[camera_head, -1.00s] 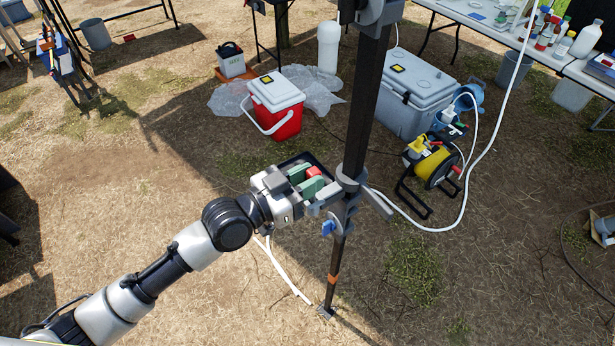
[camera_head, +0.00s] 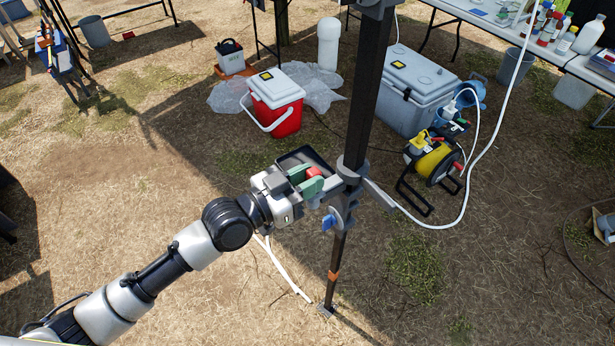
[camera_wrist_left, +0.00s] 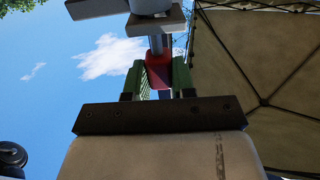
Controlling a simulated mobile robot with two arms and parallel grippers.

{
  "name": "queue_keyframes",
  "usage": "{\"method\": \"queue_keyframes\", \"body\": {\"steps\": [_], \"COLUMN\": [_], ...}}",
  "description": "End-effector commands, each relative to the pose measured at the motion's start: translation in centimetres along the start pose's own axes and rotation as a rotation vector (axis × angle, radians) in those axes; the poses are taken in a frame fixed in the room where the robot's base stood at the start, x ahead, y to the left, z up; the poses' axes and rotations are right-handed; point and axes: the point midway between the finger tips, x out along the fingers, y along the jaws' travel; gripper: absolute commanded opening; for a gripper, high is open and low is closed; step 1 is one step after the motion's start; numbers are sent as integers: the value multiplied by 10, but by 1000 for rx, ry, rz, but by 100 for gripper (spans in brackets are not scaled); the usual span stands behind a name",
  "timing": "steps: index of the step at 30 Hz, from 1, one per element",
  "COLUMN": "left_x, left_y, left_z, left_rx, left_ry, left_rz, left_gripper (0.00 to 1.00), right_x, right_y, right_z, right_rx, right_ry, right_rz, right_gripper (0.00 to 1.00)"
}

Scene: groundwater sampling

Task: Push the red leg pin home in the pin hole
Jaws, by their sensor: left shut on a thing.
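The red leg pin (camera_head: 314,171) is between the green fingers of my left gripper (camera_head: 308,179), beside the dark upright leg (camera_head: 363,100). The gripper is shut on the pin's red head. The wrist view also shows the red pin (camera_wrist_left: 158,72) between the fingers (camera_wrist_left: 160,80). There its bare metal shaft (camera_wrist_left: 157,44) runs up to a grey bracket (camera_wrist_left: 155,20). Some shaft shows between the red head and the bracket. The pin hole itself is hidden, so I cannot tell how deep the shaft sits. My right gripper is not in view.
A red cooler (camera_head: 276,110), a grey cooler box (camera_head: 412,95) and a yellow cable reel (camera_head: 435,162) stand behind the leg. A white hose (camera_head: 478,128) hangs to the right. A table (camera_head: 480,30) stands at the back right. Dry grass in front is clear.

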Motion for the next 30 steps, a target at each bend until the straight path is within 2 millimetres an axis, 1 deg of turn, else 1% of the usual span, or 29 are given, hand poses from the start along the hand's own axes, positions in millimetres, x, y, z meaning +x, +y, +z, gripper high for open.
{"method": "queue_keyframes", "body": {"steps": [29,30], "left_x": [0,0], "left_y": [0,0], "left_z": [25,24], "left_rx": [0,0], "left_ry": [1,1], "left_rz": [0,0], "left_gripper": [6,30], "right_x": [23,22], "right_y": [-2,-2], "right_z": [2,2], "right_rx": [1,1], "right_ry": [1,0], "right_rz": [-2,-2], "right_gripper": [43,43]}}
